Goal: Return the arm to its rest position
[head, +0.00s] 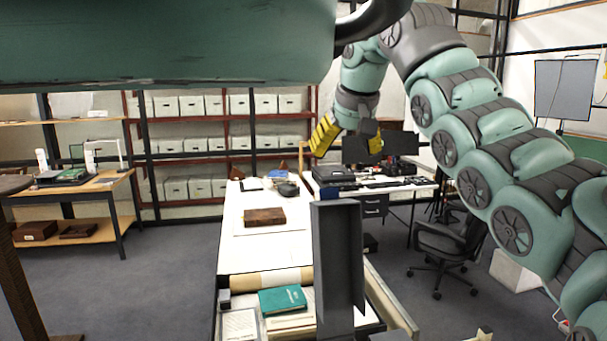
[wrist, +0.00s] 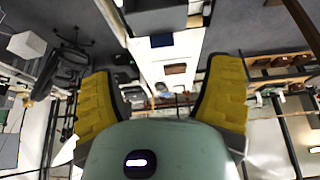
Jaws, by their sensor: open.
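My arm is raised on the right of the head view, bending over to the left with its wrist hanging down. My gripper (head: 350,140) has two yellow finger pads and hangs in the air above the back part of the white table (head: 240,252). The pads are spread wide apart with nothing between them. In the wrist view my gripper (wrist: 165,95) also shows open and empty, a yellow pad on each side. The gripper touches nothing that I can see.
A brown box (head: 264,217) lies on the white table. A tall dark grey box (head: 338,258) stands at its near end, beside a green book (head: 283,300). A desk with monitors (head: 400,148) and an office chair (head: 446,245) are at right. Shelves of white boxes (head: 190,143) line the back.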

